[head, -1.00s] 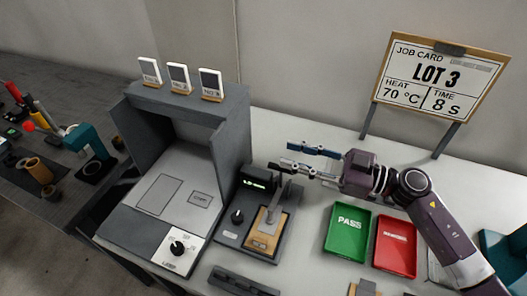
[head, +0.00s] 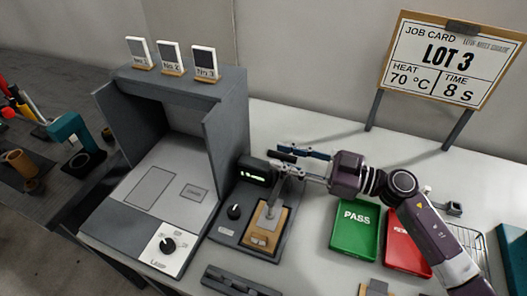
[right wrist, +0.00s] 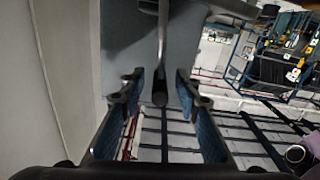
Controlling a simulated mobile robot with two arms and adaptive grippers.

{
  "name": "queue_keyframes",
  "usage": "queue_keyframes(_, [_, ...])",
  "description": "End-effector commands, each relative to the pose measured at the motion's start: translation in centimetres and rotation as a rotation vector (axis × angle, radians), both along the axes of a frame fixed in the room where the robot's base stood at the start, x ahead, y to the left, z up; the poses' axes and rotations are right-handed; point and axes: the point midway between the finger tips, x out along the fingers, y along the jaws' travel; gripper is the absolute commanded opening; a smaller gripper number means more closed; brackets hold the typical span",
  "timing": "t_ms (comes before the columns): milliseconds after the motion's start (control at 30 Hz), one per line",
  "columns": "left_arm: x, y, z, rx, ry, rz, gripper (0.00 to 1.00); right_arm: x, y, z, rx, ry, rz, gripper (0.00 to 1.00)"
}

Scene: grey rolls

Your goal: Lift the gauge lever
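The gauge (head: 228,228) is a dark grey unit with a lit green display, a black knob and a wooden plate (head: 258,243). Its lever (head: 271,208) is a grey upright bar above the plate, its upper end partly hidden by my right gripper. My right gripper (head: 283,162) comes in from the right at the lever's top. The right wrist view shows its two blue-padded fingers (right wrist: 157,95) apart, with the lever's rod and dark end (right wrist: 160,88) between them. Contact with the pads does not show. My left gripper is not in view.
A grey booth (head: 225,120) with a lamp dial stands left of the gauge, with several small cards on top. A green PASS tray (head: 354,246) and a red tray (head: 402,255) lie to the right. A job card (head: 445,65) stands behind. A dark slotted block (head: 238,283) lies in front.

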Motion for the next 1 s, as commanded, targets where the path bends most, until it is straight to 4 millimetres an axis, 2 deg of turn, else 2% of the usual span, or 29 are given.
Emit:
queue_keyframes(100, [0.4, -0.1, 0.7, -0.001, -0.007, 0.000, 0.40, 0.8, 2.0, 0.4, 0.004, -0.001, 0.000, 0.30])
queue_keyframes(300, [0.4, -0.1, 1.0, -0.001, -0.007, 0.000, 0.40, 1.8, 4.4, 0.2, 0.002, -0.001, -0.001, 0.30])
queue_keyframes(667, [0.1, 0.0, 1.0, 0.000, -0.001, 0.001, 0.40, 2.1, 5.1, 0.0, 0.000, 0.000, 0.000, 0.30])
queue_keyframes(767, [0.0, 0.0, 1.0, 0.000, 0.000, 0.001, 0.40, 2.1, 5.1, 0.1, 0.000, 0.000, 0.000, 0.22])
queue_keyframes(967, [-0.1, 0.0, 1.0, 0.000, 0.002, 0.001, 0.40, 2.1, 5.1, 0.1, 0.000, 0.000, 0.000, 0.00])
queue_keyframes(1000, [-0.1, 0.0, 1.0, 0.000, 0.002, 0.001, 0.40, 2.1, 5.1, 0.1, 0.000, 0.000, 0.000, 0.00])
